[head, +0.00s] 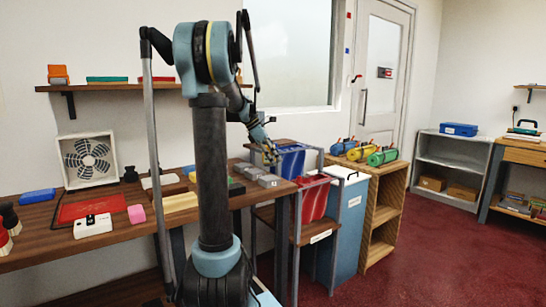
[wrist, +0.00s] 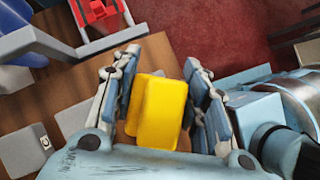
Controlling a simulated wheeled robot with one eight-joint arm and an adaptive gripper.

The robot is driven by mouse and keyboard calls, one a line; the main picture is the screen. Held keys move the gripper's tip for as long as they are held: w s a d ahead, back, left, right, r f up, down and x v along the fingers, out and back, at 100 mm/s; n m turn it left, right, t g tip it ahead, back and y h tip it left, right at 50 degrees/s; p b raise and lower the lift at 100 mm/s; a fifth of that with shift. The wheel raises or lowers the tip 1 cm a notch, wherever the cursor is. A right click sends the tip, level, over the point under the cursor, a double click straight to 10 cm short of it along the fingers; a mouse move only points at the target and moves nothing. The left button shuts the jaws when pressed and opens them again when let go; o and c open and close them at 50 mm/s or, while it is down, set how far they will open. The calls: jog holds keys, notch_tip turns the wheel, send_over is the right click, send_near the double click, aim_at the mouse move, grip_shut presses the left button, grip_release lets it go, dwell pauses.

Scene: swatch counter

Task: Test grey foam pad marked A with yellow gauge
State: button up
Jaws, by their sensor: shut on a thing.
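My gripper (wrist: 157,88) is shut on the yellow gauge (wrist: 160,112), a smooth yellow block between the two fingers. In the head view my gripper (head: 270,154) hangs above the right end of the wooden bench, near several grey pads (head: 268,181). The wrist view shows a grey pad (wrist: 22,150) at lower left with a small white tag whose letter looks like C, and another grey pad (wrist: 74,119) beside my left finger. I cannot make out which pad is marked A. The gauge is apart from the pads that show.
A blue bin (head: 291,160) and a red bin (head: 314,200) stand in a metal rack off the bench's right end. A white fan (head: 88,160), a red tray (head: 88,207) and a pink block (head: 137,214) occupy the bench's left. Red floor (head: 430,250) is clear at right.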

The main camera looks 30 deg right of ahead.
aim_at(274, 177)
jog(key=shift+f, duration=2.35)
jog(key=shift+f, duration=0.5)
dwell(0.5)
jog(key=shift+r, duration=3.5)
